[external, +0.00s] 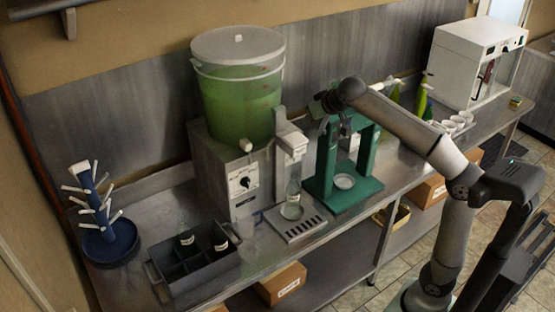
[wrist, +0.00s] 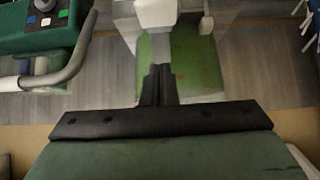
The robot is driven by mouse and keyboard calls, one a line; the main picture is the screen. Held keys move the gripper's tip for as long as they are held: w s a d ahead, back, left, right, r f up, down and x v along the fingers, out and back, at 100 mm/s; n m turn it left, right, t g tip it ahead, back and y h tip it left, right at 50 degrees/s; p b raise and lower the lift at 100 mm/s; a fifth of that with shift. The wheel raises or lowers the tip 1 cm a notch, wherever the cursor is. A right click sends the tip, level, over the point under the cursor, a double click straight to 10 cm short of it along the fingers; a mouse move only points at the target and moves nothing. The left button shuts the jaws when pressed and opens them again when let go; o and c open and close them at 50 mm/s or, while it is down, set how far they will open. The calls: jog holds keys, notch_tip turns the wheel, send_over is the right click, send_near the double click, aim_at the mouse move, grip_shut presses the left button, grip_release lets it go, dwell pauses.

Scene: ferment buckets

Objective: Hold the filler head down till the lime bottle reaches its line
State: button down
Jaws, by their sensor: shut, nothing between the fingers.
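A clear glass bottle (external: 292,204) with a pale label stands upright on the drip tray (external: 304,228), under the white filler head (external: 291,140). I cannot make out its fill line or liquid level. The filler stands beside a large tub of green liquid (external: 238,105). My gripper (external: 322,107) is up near the green stand's top, right of the filler head and apart from it. In the wrist view my gripper (wrist: 158,88) is shut and empty. The filler's white part (wrist: 155,12) and the green tub (wrist: 185,65) lie beyond the fingers.
A green press stand (external: 343,180) is right of the filler; its metal handle (wrist: 62,76) shows in the wrist view. A dark crate (external: 192,266) with bottles and a blue drying tree (external: 107,235) are at left. A white machine (external: 475,62) stands at far right.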

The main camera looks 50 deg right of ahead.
jog(key=p, duration=0.1)
send_over(294, 137)
jog(key=s, duration=0.3)
jog(key=f, duration=0.6)
jog(key=shift+w+a+f, duration=0.1)
jog(key=shift+w+a, duration=0.05)
jog(key=shift+a, duration=0.2)
notch_tip(294, 137, down, 2)
jog(key=shift+f, duration=1)
